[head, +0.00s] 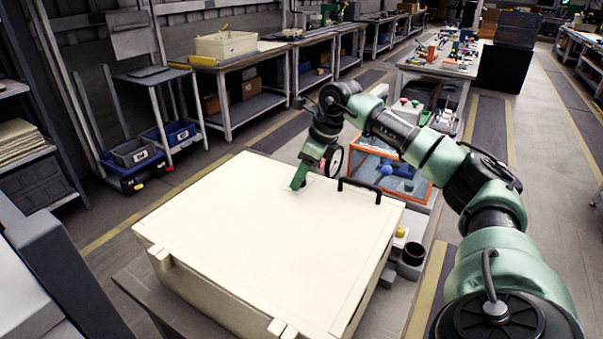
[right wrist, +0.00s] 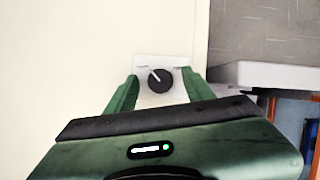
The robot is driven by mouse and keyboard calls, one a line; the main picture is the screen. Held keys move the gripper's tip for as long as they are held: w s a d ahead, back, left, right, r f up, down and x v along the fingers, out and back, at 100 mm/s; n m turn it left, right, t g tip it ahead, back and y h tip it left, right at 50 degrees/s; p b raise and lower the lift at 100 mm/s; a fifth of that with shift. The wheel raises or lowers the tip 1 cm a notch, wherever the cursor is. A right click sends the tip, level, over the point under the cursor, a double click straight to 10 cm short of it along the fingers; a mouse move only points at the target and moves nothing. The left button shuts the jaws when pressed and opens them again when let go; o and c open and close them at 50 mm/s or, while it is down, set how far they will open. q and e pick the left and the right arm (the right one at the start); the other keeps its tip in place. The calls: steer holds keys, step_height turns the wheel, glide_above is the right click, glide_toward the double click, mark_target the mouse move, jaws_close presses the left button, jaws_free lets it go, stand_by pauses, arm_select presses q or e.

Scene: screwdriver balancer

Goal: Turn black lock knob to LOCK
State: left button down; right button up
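The black lock knob (right wrist: 161,82) is round and sits on a small pale plate (right wrist: 176,62) on a cream surface. Its white pointer line slants to the upper left; no lettering is readable. In the head view the large cream case (head: 230,225) has a flat top, and the knob is hidden by my gripper. My right gripper (right wrist: 160,77) is open, with one green finger on each side of the knob and a gap to it on both sides. In the head view the right gripper (head: 298,182) points down at the case's far part. My left gripper is not in view.
A black handle (head: 360,190) stands up on the case's right part. An orange-framed bin (head: 388,170) is behind the case, and a dark cup (head: 412,254) is at its right. Workbenches (head: 240,85) line the back. Most of the case top is clear.

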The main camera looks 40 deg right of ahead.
steer(key=v, duration=0.7)
steer(key=shift+r+b, duration=0.35)
steer(key=shift+b, duration=0.1)
steer(key=shift+s, duration=0.15)
